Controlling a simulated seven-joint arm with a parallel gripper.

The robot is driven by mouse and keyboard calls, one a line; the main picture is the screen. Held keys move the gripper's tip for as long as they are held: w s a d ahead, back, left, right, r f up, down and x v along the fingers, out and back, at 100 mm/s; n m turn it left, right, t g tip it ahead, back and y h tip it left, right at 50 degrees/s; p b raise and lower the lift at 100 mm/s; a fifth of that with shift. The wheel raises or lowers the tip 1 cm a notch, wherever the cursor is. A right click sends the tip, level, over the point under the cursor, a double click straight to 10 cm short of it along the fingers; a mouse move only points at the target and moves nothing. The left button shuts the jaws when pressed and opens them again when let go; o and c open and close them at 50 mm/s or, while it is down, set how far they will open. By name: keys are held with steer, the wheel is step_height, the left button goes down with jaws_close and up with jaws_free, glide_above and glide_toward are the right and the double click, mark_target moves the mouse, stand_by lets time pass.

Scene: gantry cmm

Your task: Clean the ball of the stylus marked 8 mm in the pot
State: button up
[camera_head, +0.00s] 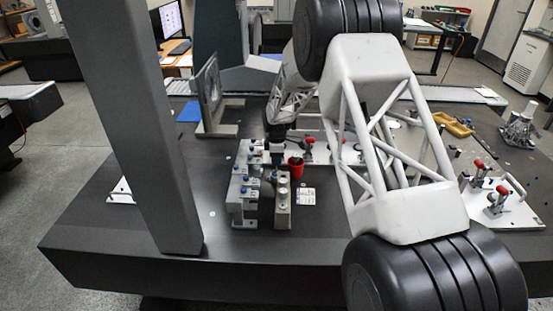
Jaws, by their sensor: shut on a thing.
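My gripper (277,152) is small in this view, at the end of my arm above the rear of the stylus racks. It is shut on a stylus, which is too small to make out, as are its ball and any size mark. A red pot (295,170) with a dark top stands just right of my gripper. A grey stepped rack (240,210) with several blue-topped pieces is at the left. A narrower grey block (283,213) with round tops stands beside it. No 8 mm mark can be read.
A white printed card (306,196) lies right of the block. A grey upright column (135,130) rises at the left. A plate with red-knobbed clamps (500,205) and a yellow tray (453,124) are at the right. The dark table (130,235) is clear at the front left.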

steer(key=n, duration=0.5)
steer(key=shift+f, duration=0.1)
stand_by(0.6)
steer(key=m, duration=0.5)
steer(key=shift+m, duration=3.1)
steer(key=n, duration=0.5)
steer(key=shift+n, duration=0.4)
steer(key=n, duration=0.5)
steer(key=shift+n, duration=0.4)
